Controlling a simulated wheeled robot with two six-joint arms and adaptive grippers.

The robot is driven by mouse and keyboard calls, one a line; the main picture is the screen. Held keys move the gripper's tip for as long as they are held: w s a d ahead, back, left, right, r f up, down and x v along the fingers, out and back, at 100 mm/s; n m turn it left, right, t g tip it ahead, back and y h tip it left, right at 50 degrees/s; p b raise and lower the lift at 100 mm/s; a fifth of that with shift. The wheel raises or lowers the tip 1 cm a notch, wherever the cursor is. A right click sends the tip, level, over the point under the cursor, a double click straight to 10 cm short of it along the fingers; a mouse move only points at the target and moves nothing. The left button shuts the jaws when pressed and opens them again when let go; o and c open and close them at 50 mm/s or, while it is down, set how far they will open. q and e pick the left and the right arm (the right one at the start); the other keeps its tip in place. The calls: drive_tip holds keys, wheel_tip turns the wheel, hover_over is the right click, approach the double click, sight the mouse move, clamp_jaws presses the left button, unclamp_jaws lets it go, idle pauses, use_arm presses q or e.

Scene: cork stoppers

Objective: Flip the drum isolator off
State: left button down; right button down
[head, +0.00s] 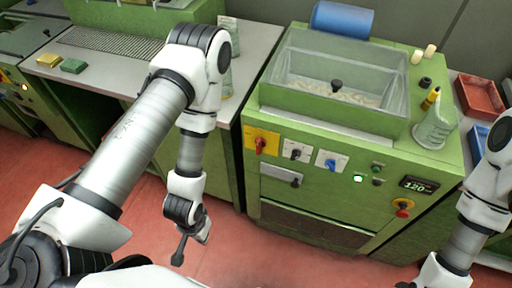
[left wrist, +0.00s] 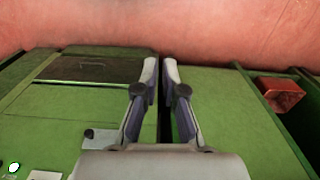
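The green machine's front panel (head: 330,185) carries three rotary switches: a red knob on a yellow plate (head: 261,144), a black knob on a white plate (head: 295,153) and a blue knob on a white plate (head: 330,163). Their labels are too small to read, so I cannot tell which is the drum isolator. My left gripper (head: 179,254) hangs low, left of the panel and clear of all switches. In the left wrist view its fingers (left wrist: 160,68) are close together with a thin empty gap. My right arm enters at the right; its gripper is beyond the bottom edge.
A lit button (head: 358,179), a display (head: 419,185) and a red knob on yellow (head: 402,207) sit further right on the panel. A metal handle (head: 281,176) juts out below the switches. A clear-walled hopper (head: 335,85) tops the machine. Red floor lies in front.

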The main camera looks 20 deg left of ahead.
use_arm(q)
drive_tip(key=w+d+n+t+h+b, duration=0.2)
drive_tip(key=w+d+n+h+b, duration=0.15)
drive_tip(key=w, duration=0.25)
drive_tip(key=w+d+n+t+h+b, duration=0.2)
drive_tip(key=w+d+n+h, duration=0.1)
drive_tip(key=w+h, duration=0.3)
drive_tip(key=w+a+r+n+t+h+b, duration=0.1)
drive_tip(key=w+a+t+b, duration=0.3)
drive_tip(key=a+b, duration=0.4)
drive_tip(key=w+a+r+n+t+h+b, duration=0.1)
drive_tip(key=w+a+t+b, duration=0.4)
drive_tip(key=a+b, duration=0.3)
drive_tip(key=shift+w+r+h, duration=0.35)
drive_tip(key=shift+w+r, duration=0.05)
drive_tip(key=shift+w, duration=0.4)
